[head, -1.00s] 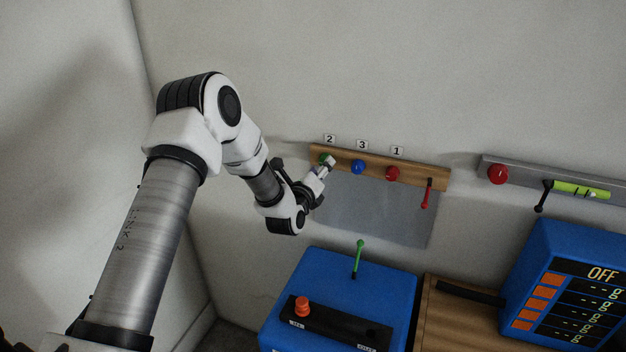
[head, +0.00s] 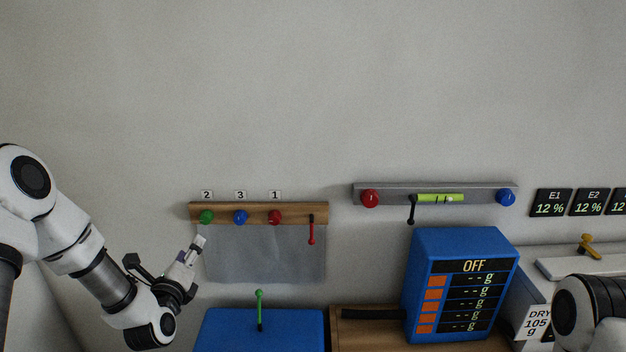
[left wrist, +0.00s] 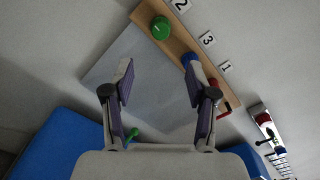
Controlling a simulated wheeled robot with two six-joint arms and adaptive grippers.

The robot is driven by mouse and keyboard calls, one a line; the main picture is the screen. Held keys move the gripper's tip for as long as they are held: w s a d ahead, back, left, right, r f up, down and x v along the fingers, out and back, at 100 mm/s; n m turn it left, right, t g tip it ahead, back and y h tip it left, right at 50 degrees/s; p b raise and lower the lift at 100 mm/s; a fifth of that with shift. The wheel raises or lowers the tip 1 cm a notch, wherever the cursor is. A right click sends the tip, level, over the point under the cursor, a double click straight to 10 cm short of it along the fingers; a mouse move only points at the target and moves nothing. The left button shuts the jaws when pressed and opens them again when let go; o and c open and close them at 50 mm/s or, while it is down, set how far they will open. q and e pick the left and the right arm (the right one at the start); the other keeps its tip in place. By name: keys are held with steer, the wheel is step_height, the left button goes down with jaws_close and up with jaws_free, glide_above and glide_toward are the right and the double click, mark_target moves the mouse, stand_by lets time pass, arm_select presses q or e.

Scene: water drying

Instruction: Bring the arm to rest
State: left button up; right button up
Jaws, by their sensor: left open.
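My left gripper (head: 194,250) is at the left of the head view, just below and left of the green knob (head: 206,217). It also shows in the left wrist view (left wrist: 158,84), with its two fingers apart and nothing between them. The green knob in the left wrist view (left wrist: 160,28) is beyond the fingertips and apart from them. The knob sits on a wooden rail (head: 258,206) under label 2, beside a blue knob (head: 240,217) and a red knob (head: 275,217). Part of my right arm shows at bottom right; its gripper is out of view.
A grey sheet (head: 265,255) hangs under the rail. A blue box (head: 225,335) with a green lever (head: 259,305) stands below. A blue display unit (head: 460,240) reads OFF. A grey rail (head: 440,188) is right. The wall above is clear.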

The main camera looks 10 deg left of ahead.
arm_select(q)
steer(key=s+d+f+n+g+h, duration=0.1)
steer(key=s+d+f+n+g, duration=0.1)
steer(key=f, duration=0.4)
steer(key=s+d+f+n+g+h, duration=0.1)
steer(key=s+d+f+n+g, duration=0.2)
steer(key=f, duration=0.4)
steer(key=s+d+f+n+g+h, duration=0.1)
steer(key=s+d+f+n+g, duration=0.1)
steer(key=s+d+f+n, duration=0.3)
steer(key=shift+d+f+g+h, duration=0.3)
steer(key=shift+f+g, duration=0.1)
steer(key=shift+f, duration=0.35)
steer(key=s+d+f+n+g, duration=0.25)
steer(key=s+f+n, duration=0.2)
steer(key=s, duration=0.45)
steer(key=s+d+f+n+g, duration=0.25)
steer(key=s+n+g, duration=0.2)
steer(key=s, duration=0.35)
steer(key=s+d+f+n+g, duration=0.1)
steer(key=s+f+n+g, duration=0.2)
steer(key=s+f+n, duration=0.45)
steer(key=f+b, duration=0.1)
steer(key=b, duration=0.1)
steer(key=f+m+b, duration=0.1)
steer(key=b, duration=0.1)
steer(key=f+m+b, duration=0.1)
steer(key=b, duration=0.1)
steer(key=shift+s+f+b, duration=0.25)
steer(key=shift+f+b, duration=0.05)
